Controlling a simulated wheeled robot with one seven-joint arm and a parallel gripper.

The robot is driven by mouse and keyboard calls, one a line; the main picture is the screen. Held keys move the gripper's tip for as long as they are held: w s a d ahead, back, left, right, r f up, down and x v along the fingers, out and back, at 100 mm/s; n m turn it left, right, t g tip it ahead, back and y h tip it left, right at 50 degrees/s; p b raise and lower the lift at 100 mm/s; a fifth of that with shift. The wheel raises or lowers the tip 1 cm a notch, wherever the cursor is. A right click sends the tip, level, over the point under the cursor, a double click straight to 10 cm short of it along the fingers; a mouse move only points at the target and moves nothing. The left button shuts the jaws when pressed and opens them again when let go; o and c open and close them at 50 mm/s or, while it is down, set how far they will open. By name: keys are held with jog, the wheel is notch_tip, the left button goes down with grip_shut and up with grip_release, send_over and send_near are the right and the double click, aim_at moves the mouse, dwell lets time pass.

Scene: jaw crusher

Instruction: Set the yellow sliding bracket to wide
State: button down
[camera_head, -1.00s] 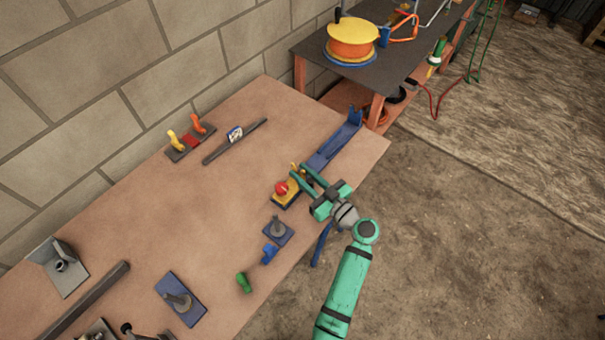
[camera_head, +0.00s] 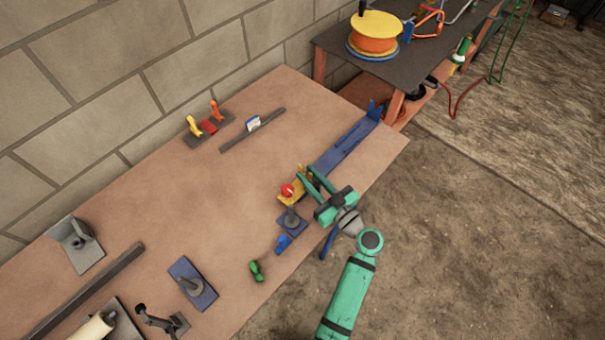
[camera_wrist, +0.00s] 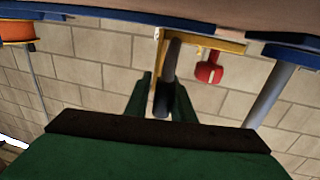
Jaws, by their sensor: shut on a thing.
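The yellow sliding bracket (camera_head: 291,199), with a red knob (camera_head: 287,190) on it, sits at the near end of a long blue rail (camera_head: 346,151) by the table's right edge. A blue plate with a grey post (camera_head: 292,220) stands close beside it. My gripper (camera_head: 305,175) reaches in from the right and is shut on the bracket. In the wrist view, the yellow bracket (camera_wrist: 212,43) and red knob (camera_wrist: 209,68) are above my fingers (camera_wrist: 160,100). A dark upright part lies between the fingers. The exact grip is partly hidden.
A small blue piece (camera_head: 283,243) and a green piece (camera_head: 256,271) lie near the front edge. Another blue plate with a post (camera_head: 193,283) is at lower left. A dark bar (camera_head: 252,130) lies farther back. The table's middle is clear.

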jog(key=shift+s+a+f, duration=0.1)
jog(key=shift+s+a, duration=0.2)
jog(key=shift+a, duration=0.3)
jog(key=c, duration=1.6)
grip_release()
jog(key=shift+c, duration=0.2)
jog(key=shift+d, duration=0.2)
jog(key=shift+s+d, duration=0.35)
jog(key=v, duration=0.9)
jog(key=shift+s+d, duration=0.25)
jog(key=shift+s, duration=0.05)
